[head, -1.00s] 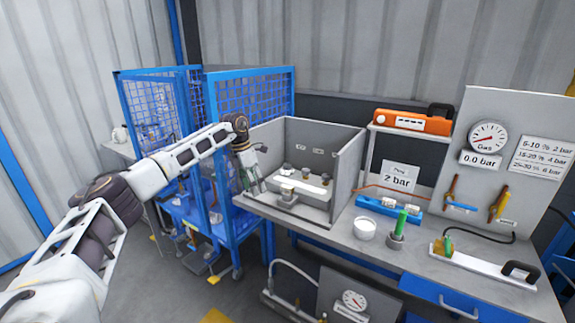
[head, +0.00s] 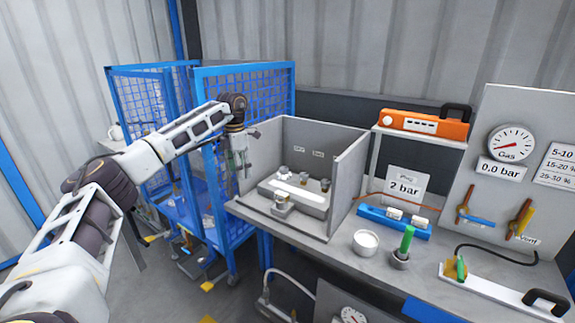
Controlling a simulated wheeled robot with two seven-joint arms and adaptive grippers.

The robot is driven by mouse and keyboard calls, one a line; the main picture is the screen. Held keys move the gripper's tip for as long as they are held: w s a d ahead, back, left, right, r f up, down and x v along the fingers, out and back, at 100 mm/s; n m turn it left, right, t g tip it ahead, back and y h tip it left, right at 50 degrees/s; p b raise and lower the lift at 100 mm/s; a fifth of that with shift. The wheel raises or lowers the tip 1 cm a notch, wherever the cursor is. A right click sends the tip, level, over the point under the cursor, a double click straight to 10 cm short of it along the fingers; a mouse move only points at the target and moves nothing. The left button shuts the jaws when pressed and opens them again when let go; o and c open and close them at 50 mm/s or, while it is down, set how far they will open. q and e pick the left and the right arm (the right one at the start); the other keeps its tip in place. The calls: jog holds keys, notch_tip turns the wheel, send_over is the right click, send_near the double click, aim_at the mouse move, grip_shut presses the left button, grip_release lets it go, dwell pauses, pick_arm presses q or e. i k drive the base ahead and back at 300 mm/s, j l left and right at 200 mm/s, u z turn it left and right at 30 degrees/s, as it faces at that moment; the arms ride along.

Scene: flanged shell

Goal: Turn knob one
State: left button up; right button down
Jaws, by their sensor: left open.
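A grey open-fronted box (head: 345,185) stands on the bench. Inside it is a low grey fixture (head: 312,203) with a white bar and several small knob-like fittings (head: 303,180). One fitting (head: 282,198) sits at its front left. No readable mark shows which is knob one. My left gripper (head: 243,172) is open and empty, pointing down at the box's left side, apart from the fittings. My right gripper is not in view.
A blue mesh cage (head: 250,90) stands close behind and left of my left arm. To the right are a white cup (head: 365,242), a green-handled tool (head: 406,240), a blue block (head: 378,220) and a gauge panel (head: 480,150) with lever handles.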

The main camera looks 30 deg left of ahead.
aim_at(284, 170)
jog(key=i, duration=1.05)
